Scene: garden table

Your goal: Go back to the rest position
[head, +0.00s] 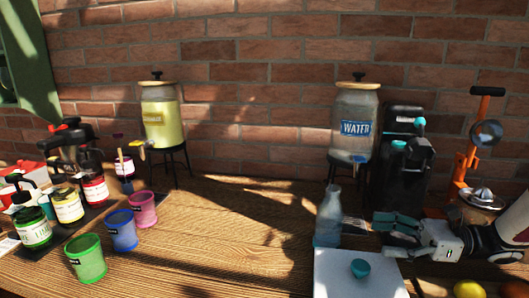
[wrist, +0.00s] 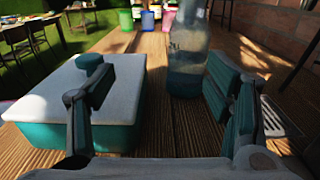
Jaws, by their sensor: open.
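My gripper (head: 382,235) is open and empty at the right of the table in the head view. Its two teal-padded fingers point left, toward a clear bottle (head: 328,220). The bottle stands upright on the table and looks part filled. In the wrist view my gripper (wrist: 160,85) has its fingers wide apart, and the bottle (wrist: 187,60) stands ahead, between them and nearer the right finger. I see no contact with it.
A white-topped cooler box (head: 345,275) with a teal knob stands in front of the bottle. Behind are a water dispenser (head: 355,115), a black machine (head: 403,155) and an orange juicer (head: 475,165). Coloured cups (head: 122,230) stand at left. The table's middle is clear.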

